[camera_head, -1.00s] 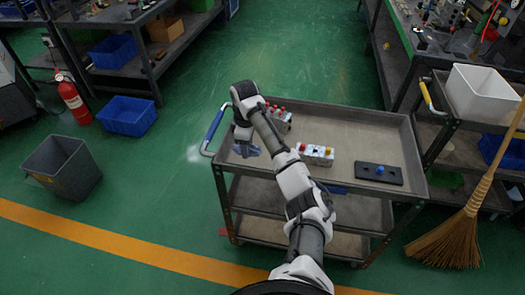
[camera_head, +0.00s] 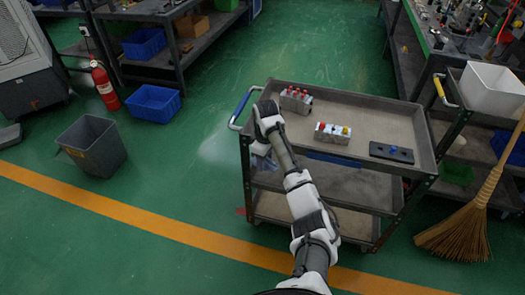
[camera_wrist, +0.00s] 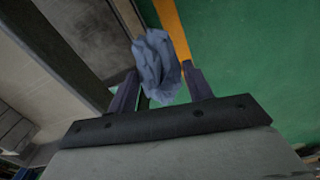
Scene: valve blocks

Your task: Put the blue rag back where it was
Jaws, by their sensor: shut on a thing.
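The blue rag (camera_wrist: 156,68) is crumpled and pinched between the two fingers of my gripper (camera_wrist: 160,82) in the wrist view. In the head view my gripper (camera_head: 262,146) is at the near left corner of the grey cart (camera_head: 370,112), and the arm hides part of that corner. A bit of the blue rag (camera_head: 262,161) shows below it, in front of the cart's side. The wrist view shows the cart's shelves to the left of the rag and green floor behind and right of it. I cannot tell whether the rag touches the cart.
A grey bin (camera_head: 92,145) and blue crate (camera_head: 154,104) stand left. A broom (camera_head: 461,230) leans right. Floor between bin and cart is clear.

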